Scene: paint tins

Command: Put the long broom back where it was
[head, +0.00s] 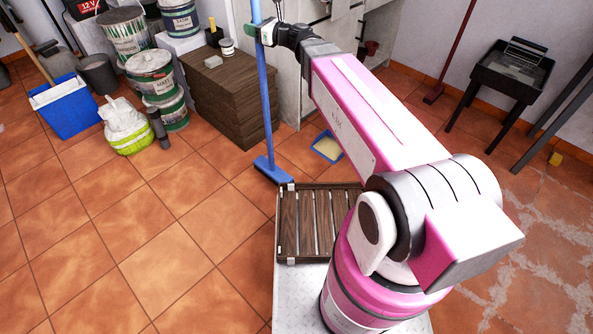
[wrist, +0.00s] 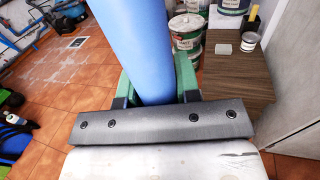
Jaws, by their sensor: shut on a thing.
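The long broom (head: 263,100) is blue and stands nearly upright, with its blue head (head: 272,169) low at the tiled floor in the head view. Whether the head touches the floor I cannot tell. My gripper (head: 256,32) is shut on the upper part of the handle. In the wrist view the thick blue handle (wrist: 140,45) sits between the green fingers of my gripper (wrist: 155,88). The top of the broom is out of the head view. A second, dark red long-handled broom (head: 452,50) leans at the wall on the right.
A brown wooden cabinet (head: 220,90) stands just left of the broom. A blue-edged dustpan or tray (head: 327,147) lies right of the broom head. The left foreground floor is clear.

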